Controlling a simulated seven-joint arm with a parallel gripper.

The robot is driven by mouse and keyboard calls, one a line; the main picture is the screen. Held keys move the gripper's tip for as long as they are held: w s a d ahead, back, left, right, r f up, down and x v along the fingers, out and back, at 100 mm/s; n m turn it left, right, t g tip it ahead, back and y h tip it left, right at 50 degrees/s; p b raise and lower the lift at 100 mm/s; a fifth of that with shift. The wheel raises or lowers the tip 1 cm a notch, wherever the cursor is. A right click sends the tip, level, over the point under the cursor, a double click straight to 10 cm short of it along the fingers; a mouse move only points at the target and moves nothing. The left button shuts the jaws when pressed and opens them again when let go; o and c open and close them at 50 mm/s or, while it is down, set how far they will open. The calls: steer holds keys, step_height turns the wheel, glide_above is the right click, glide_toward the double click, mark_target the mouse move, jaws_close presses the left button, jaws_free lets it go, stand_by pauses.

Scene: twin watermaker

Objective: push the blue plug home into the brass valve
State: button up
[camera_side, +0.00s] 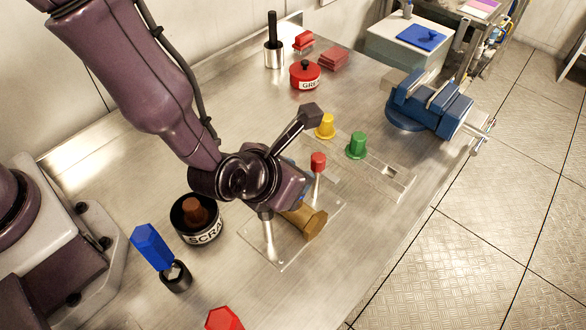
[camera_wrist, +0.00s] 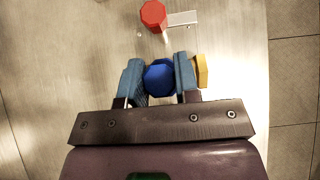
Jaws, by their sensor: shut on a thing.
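The brass valve (camera_side: 313,224) sits on a clear plate, with its hexagonal end showing and the rest hidden behind my gripper. My gripper (camera_wrist: 159,73) is shut on the blue plug (camera_wrist: 160,76), which lies between its two blue jaws in the wrist view. A small yellow-brass part of the valve (camera_wrist: 201,70) shows just right of the right jaw. In the side view my wrist covers the plug, so I cannot tell how far it sits in the valve. A red-knobbed lever (camera_side: 318,162) stands beside the valve; its knob also shows in the wrist view (camera_wrist: 153,14).
A black scrap pot (camera_side: 199,224) and a blue-handled tool (camera_side: 150,246) stand at left. A red grease pot (camera_side: 305,76) and blue vise (camera_side: 430,104) are farther back. The bench's right front is clear.

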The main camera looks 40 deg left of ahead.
steer(key=shift+f, duration=0.35)
steer(key=shift+r, duration=0.1)
steer(key=shift+r, duration=1.3)
steer(key=shift+f, duration=1.45)
stand_by(0.6)
steer(key=o, duration=0.9)
steer(key=shift+r, duration=0.1)
steer(key=v, duration=1.3)
